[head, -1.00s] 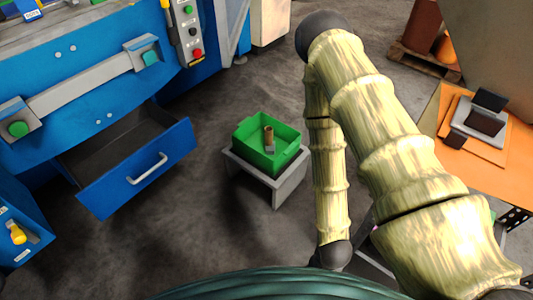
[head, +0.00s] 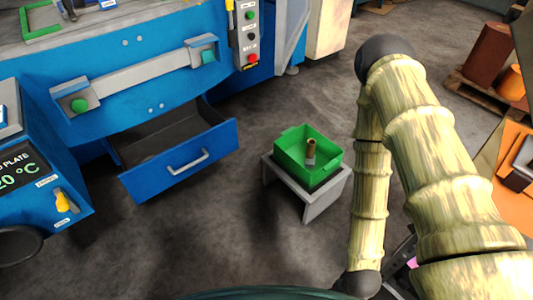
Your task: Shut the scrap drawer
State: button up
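The scrap drawer (head: 181,163) is a blue-fronted drawer low in the blue machine (head: 135,95). It stands pulled out, with its dark inside showing, and looks empty where I can see into it. Its light grey bar handle (head: 188,162) is on the front face. My arm is on the right side of the head view, bent and reaching down, well apart from the drawer. My gripper is not in view.
A green bin (head: 308,158) with a small brown-topped object in it sits on a grey stool (head: 318,201) right of the drawer. A blue unit with a display (head: 18,172) stands at left. Grey floor (head: 200,235) before the drawer is clear.

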aim_at(155, 154)
jog(key=k, duration=1)
jog(key=u, duration=0.75)
jog(key=i, duration=0.7)
jog(key=z, duration=0.1)
